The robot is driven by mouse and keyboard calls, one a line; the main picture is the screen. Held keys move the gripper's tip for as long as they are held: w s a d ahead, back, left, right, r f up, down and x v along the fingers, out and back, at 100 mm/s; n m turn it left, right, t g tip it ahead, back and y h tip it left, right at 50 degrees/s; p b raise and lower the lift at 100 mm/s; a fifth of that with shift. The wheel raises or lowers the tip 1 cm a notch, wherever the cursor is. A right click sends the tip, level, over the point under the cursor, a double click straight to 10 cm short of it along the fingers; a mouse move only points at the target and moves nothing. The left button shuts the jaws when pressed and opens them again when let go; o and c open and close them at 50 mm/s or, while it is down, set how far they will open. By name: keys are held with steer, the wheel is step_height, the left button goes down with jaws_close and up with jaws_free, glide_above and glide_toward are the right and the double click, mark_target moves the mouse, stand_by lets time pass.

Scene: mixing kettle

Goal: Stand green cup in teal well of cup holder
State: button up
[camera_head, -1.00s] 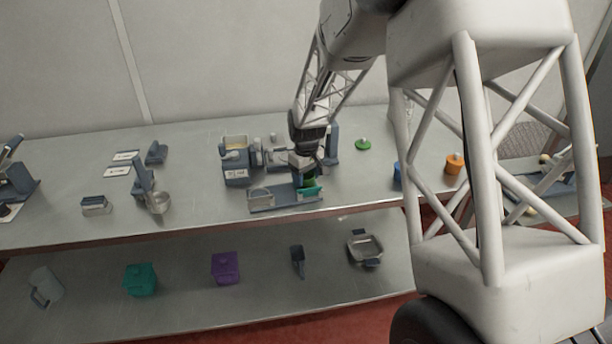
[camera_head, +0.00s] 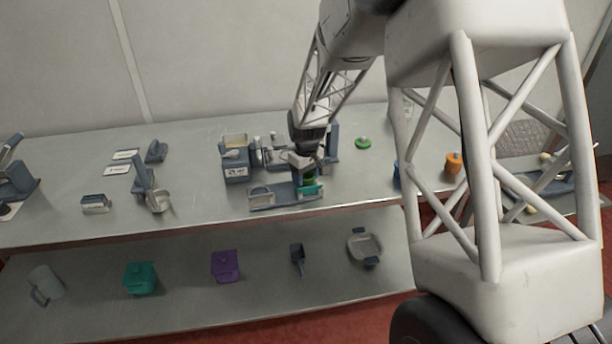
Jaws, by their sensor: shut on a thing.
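The green cup (camera_head: 308,181) is at the right end of the cup holder, mostly hidden by my gripper above it. The cup holder (camera_head: 287,201) is a long dark grey-blue rack near the front edge of the upper shelf. Its teal well (camera_head: 308,191) shows at the right end, just below and around the cup. The cup looks upright; I cannot tell whether its base rests on the well's floor. My gripper (camera_head: 304,170) points down and is shut on the green cup.
A grey-blue machine (camera_head: 236,170) stands just behind the holder on the left. A metal pot (camera_head: 159,201) is to the left. Free counter lies between.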

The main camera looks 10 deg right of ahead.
steer(key=o, duration=1.2)
steer(key=shift+r, duration=0.1)
step_height(320, 180, up, 7)
stand_by(0.7)
stand_by(0.5)
